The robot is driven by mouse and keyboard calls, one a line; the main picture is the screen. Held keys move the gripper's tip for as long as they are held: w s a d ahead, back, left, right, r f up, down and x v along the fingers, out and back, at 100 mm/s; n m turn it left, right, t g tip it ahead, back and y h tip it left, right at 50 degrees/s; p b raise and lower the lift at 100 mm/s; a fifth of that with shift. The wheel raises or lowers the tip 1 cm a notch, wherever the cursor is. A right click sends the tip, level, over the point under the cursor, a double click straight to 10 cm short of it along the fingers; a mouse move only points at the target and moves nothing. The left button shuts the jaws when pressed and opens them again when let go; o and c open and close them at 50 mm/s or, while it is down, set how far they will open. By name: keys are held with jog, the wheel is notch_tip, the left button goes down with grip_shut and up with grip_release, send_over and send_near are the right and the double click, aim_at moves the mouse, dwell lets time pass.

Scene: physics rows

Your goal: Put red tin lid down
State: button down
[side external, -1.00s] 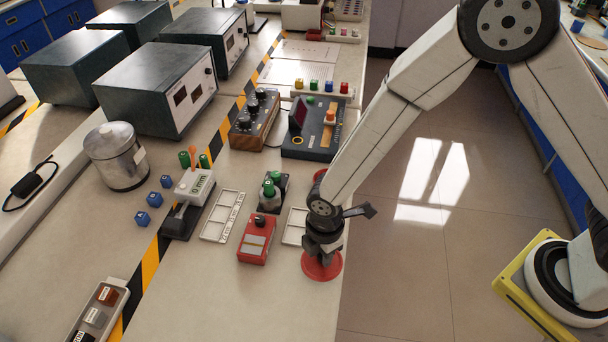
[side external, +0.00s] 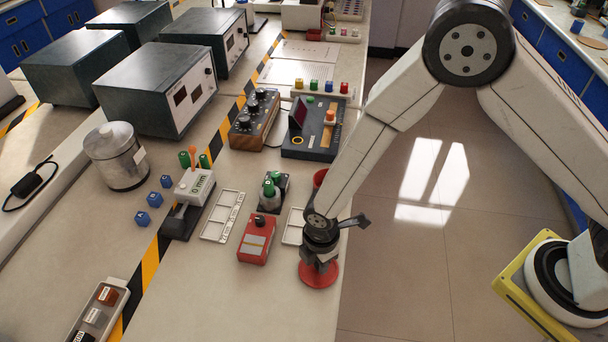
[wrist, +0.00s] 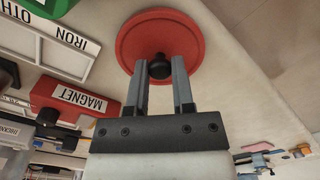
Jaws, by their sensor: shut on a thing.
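The red tin lid (side external: 318,277) is a flat red disc with a dark knob; in the wrist view the red lid (wrist: 130,45) fills the top middle. My gripper (side external: 321,262) points down over it, with its fingers (wrist: 159,66) on either side of the dark knob. It is shut on the lid by that knob. In the side view the lid is at the right edge of the bench; I cannot tell whether it touches the bench top. A red cylinder (side external: 319,178), perhaps the tin, stands farther back, partly hidden behind my arm.
A red box (side external: 257,240), labelled MAGNET in the wrist view (wrist: 75,100), stands left of the lid. White label frames (side external: 222,216) and a dark holder with green-topped items (side external: 271,190) lie behind. The bench (side external: 240,305) is clear in front. The floor drops away right.

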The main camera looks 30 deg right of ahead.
jog(key=shift+f, duration=0.1)
jog(key=shift+c, duration=2.4)
grip_release()
notch_tip(320, 180, up, 12)
jog(key=s+d+r+m+t, duration=0.1)
jog(key=s+d+r+m, duration=0.1)
jog(key=d+m, duration=0.7)
jog(key=s+d+r+m+t, duration=0.1)
jog(key=s+d+r+m, duration=0.2)
jog(key=d+m, duration=0.6)
jog(key=d+r, duration=0.2)
jog(key=d, duration=0.1)
jog(key=shift+d+r+t, duration=0.15)
jog(key=shift+d+t, duration=0.15)
jog(key=shift+d, duration=0.05)
